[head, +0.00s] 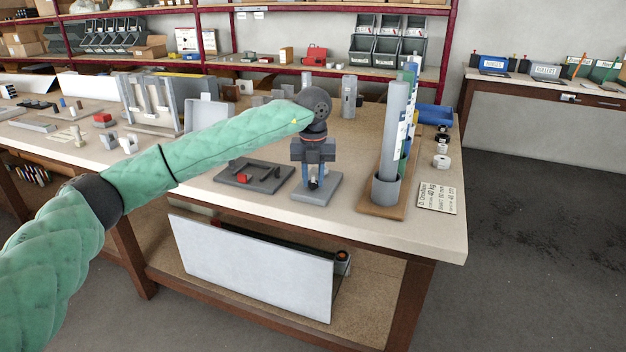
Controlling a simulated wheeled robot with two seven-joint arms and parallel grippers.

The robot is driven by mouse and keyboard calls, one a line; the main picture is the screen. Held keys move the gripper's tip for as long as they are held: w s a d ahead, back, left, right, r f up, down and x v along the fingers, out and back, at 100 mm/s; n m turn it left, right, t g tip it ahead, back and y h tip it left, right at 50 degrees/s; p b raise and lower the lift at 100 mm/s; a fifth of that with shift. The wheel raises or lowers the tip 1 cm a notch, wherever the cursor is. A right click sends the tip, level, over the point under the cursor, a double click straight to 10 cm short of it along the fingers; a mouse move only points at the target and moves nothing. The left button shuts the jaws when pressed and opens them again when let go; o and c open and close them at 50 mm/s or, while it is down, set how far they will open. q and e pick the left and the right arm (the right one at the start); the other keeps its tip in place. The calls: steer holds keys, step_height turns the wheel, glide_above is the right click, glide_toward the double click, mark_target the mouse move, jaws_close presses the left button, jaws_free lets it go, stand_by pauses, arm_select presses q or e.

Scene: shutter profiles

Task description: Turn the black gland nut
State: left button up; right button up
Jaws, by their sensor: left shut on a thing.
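My left gripper (314,184) points straight down over a small grey plate (326,194) near the front edge of the bench. Its blue fingers are shut on the black gland nut (313,185), a small dark piece low between the fingertips. A small light part shows beside the nut. The fingers hide much of the nut, and its turn angle cannot be told. My right gripper is not in view.
A dark fixture with a red block (243,180) lies just left of the plate. A tall grey tube (394,130) stands on a wooden board to the right. A printed card (437,197) lies near the bench's right edge. Profiles and parts crowd the left.

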arm_select(q)
steer(key=shift+w+r+n, duration=0.1)
steer(key=shift+r+n, duration=0.1)
steer(key=shift+n, duration=0.2)
steer(key=o, duration=1)
steer(key=shift+f, duration=0.1)
step_height(320, 180, up, 8)
steer(key=shift+f+b, duration=0.1)
steer(key=shift+b, duration=0.3)
